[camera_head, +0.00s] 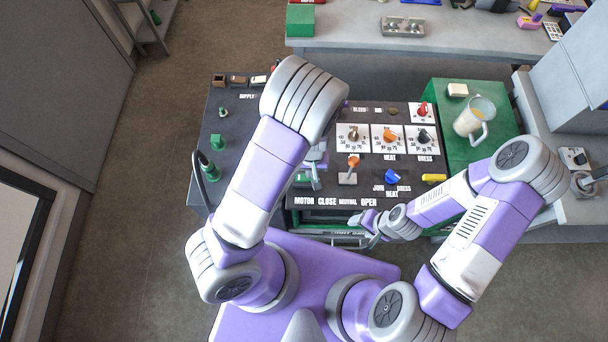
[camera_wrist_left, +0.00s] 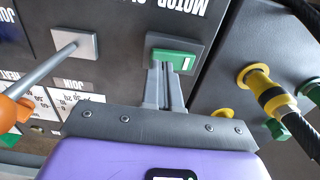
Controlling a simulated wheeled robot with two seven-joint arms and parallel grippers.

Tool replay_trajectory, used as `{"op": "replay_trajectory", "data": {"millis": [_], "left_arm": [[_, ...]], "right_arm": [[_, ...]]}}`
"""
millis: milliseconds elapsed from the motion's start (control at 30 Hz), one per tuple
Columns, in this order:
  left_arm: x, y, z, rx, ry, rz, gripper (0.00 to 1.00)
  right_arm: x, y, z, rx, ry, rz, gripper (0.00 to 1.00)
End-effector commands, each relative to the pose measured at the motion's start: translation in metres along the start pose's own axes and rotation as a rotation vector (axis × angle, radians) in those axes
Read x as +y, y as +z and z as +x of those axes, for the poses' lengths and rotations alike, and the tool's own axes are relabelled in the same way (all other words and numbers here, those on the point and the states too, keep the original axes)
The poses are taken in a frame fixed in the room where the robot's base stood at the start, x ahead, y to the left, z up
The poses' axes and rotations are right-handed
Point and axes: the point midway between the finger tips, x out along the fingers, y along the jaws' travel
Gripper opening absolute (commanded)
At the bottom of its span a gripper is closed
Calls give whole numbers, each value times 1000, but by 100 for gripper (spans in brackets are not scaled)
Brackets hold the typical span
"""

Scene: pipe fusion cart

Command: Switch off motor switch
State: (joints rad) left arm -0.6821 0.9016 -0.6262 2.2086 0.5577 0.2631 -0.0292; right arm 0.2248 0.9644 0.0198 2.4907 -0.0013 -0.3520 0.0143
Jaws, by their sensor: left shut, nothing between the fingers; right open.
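In the head view the switch (camera_head: 303,178) is partly hidden by my left arm. My left gripper (camera_wrist_left: 164,70) is shut and empty, its fingertips at the near edge of the switch; I cannot tell whether they touch it. In the head view the left gripper (camera_head: 318,172) shows only in part beside my forearm. My right gripper (camera_head: 366,222) is open and empty at the panel's front edge.
An orange-knobbed lever (camera_head: 353,162) stands close right of the switch. Several dials (camera_head: 390,137), a blue knob (camera_head: 392,177) and a yellow piece (camera_head: 433,178) sit further right. Hose fittings (camera_wrist_left: 270,93) are beside the switch. A clear jug (camera_head: 474,118) stands on the green surface.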

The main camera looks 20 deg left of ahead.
Motion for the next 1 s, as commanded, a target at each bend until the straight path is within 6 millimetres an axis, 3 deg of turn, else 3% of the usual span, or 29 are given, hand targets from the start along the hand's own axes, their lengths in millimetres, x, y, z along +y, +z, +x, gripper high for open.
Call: {"op": "replay_trajectory", "data": {"millis": [1000], "left_arm": [[0,0,7,0,0,0,0]], "right_arm": [[2,0,5,0,0,0,61]]}}
